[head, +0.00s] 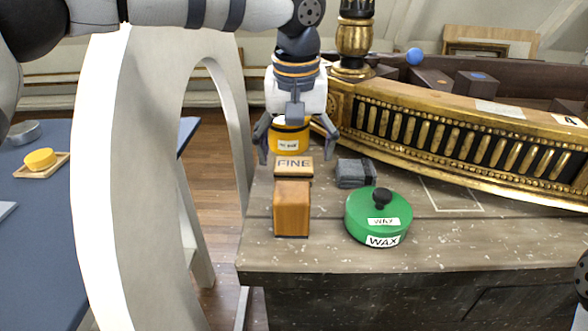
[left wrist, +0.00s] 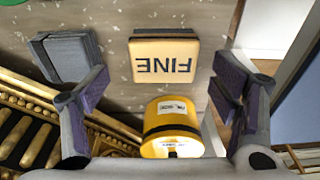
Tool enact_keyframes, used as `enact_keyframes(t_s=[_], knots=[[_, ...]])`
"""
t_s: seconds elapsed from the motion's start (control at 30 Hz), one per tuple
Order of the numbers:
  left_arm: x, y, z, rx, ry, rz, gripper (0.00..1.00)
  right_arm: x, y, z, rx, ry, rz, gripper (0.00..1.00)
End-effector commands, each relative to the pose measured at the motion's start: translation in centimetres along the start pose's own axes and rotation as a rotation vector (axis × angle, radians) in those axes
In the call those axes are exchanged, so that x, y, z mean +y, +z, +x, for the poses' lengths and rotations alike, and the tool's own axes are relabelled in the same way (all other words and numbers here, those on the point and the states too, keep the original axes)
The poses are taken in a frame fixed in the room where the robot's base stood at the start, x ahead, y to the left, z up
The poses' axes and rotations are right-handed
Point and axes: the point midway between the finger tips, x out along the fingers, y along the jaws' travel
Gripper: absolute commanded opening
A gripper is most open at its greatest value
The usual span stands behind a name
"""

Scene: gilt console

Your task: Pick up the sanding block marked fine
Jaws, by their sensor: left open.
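The sanding block marked FINE (head: 294,163) has a pale tan top over a dark layer and lies on the worn bench. It also shows in the left wrist view (left wrist: 164,61), its lettering upside down. My left gripper (head: 296,157) is open and points down, its fingers spread to either side of the block's far end in the head view.
A yellow can (head: 290,142) stands just behind the block, and a brown wooden block (head: 291,212) in front. Grey pads (head: 352,174) and a green WAX pot (head: 372,227) are to the right. The gilt console (head: 450,132) lies behind. The bench's front is clear.

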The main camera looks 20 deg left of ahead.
Motion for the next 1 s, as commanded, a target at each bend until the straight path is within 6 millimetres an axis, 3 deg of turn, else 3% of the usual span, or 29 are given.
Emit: enact_keyframes(t_s=[0.2,0.4,0.43,0.6,0.67,1.0], knots=[[-0.4,0.3,3.2,0.002,-0.001,0.001,0.80,0.0,-0.2,-0.4,0.011,-0.001,0.000,0.40],[-0.4,0.3,3.4,0.003,0.000,0.001,0.80,0.0,-0.2,-0.3,0.010,-0.001,0.000,0.40],[-0.4,0.3,3.4,0.003,0.000,0.001,0.78,0.0,-0.2,-0.3,0.010,-0.001,0.000,0.40],[-0.3,0.3,3.4,0.003,0.000,0.001,0.39,0.0,-0.2,-0.3,0.010,-0.001,0.000,0.40],[-0.3,0.3,3.4,0.003,0.000,0.001,0.28,0.0,-0.2,-0.3,0.010,-0.001,0.000,0.40],[-0.3,0.2,3.0,0.004,0.001,0.001,0.28,0.0,-0.2,-0.3,0.010,-0.001,0.000,0.40]])
